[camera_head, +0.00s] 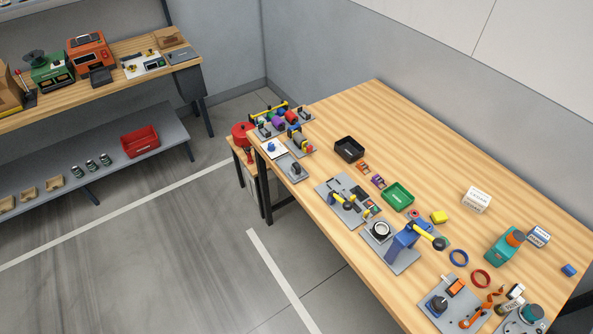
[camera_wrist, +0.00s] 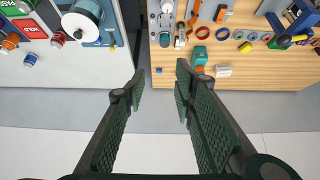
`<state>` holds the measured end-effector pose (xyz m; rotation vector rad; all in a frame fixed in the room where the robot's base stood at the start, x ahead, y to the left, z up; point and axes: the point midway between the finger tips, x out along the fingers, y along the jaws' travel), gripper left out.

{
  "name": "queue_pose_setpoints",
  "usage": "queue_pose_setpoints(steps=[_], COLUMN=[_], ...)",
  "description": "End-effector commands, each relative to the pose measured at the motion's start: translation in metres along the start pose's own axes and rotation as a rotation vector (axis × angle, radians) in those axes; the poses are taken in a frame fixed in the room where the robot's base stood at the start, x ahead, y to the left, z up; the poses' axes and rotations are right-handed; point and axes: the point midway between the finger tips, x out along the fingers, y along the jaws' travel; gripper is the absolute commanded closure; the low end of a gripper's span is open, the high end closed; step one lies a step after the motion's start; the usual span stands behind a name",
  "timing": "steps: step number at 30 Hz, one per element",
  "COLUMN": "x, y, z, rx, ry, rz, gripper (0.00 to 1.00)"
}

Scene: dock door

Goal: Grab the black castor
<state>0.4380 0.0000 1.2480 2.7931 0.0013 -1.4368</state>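I cannot make out with certainty which thing is the black castor. Small dark parts sit among the items at the near end of the wooden workbench (camera_head: 345,100), too small to tell apart. One is a small black-and-white piece (camera_head: 515,291) near the bottom right of the head view. My gripper (camera_wrist: 159,85) shows only in the wrist view. Its two dark green padded fingers are wide apart, with nothing between them. Below the fingers are the bench's edge and pale floor. The bench items lie beyond the fingertips, at the top of that view.
A teal holder (camera_head: 503,248), a white box (camera_head: 476,200), a green tray (camera_head: 397,196) and a black tray (camera_head: 349,149) stand on the bench. A blue clamp-like fixture (camera_head: 405,240) rises there. In the wrist view, a pale surface at left holds a large spool (camera_wrist: 83,20).

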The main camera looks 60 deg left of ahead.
Motion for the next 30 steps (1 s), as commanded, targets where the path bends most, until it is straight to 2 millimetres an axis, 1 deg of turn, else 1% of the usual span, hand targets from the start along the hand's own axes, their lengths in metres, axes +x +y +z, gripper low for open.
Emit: queue_pose_setpoints(steps=[5,11,20,30], x=[0.001,0.003,0.011,0.028], y=[-0.005,-0.022,-0.067,-0.130], z=[-0.006,-0.026,-0.066,-0.108], rx=[-0.015,-0.060,-0.168,-0.298], ry=[-0.006,-0.025,-0.072,-0.126], rz=[-0.008,-0.030,-0.080,-0.137], gripper=[0.73,0.73,0.73,0.73])
